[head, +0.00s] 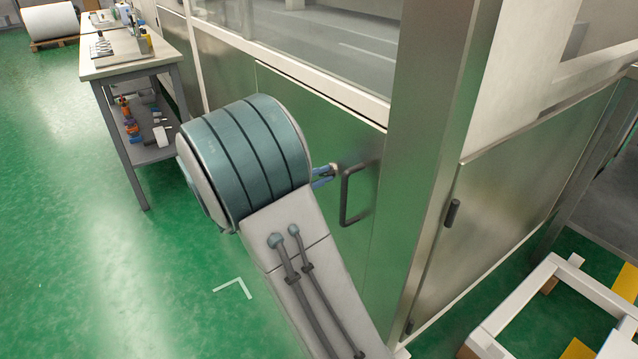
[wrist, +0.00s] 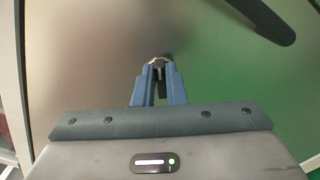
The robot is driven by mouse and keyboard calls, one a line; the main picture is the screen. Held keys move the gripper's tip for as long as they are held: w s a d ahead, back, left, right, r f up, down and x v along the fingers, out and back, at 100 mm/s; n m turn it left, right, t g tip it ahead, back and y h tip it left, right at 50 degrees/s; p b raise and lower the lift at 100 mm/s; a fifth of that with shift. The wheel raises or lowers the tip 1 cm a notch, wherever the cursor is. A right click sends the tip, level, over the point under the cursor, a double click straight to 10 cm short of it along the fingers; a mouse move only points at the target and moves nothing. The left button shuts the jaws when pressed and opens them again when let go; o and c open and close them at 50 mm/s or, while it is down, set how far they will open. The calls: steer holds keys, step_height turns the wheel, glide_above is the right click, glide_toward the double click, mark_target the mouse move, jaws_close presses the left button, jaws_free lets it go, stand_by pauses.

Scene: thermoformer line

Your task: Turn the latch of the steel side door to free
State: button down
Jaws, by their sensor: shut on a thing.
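The steel side door (head: 340,125) is a brushed metal panel low on the machine's side, and it looks closed. A dark bar handle (head: 346,198) stands out from it. My gripper (head: 332,172) is at the door, just left of the handle's upper end, with its blue fingers partly hidden behind my arm. In the wrist view my gripper (wrist: 158,68) is shut on the small latch (wrist: 158,63) on the door face. The fingers cover most of the latch, so I cannot tell its angle. The handle (wrist: 258,18) shows at the upper right of the wrist view.
A workbench (head: 116,67) with bottles and tools stands at the back left. A steel corner post (head: 432,120) rises right of the door. A white frame (head: 520,300) lies on the floor at lower right. The green floor (head: 80,230) at left is clear.

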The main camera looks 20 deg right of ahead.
steer(key=m+b, duration=0.2)
steer(key=f+m+b, duration=0.1)
steer(key=m+b, duration=0.1)
steer(key=shift+s, duration=0.1)
steer(key=shift+r+m+b, duration=0.1)
steer(key=shift+m+b, duration=0.95)
steer(key=shift+m, duration=0.15)
steer(key=c, duration=1.5)
jaws_free()
steer(key=shift+r, duration=0.1)
steer(key=s+a+p, duration=0.1)
steer(key=a, duration=0.3)
steer(key=a+p, duration=0.1)
steer(key=a, duration=0.4)
steer(key=s+a+p, duration=0.1)
steer(key=a, duration=0.3)
steer(key=shift+s+a, duration=0.3)
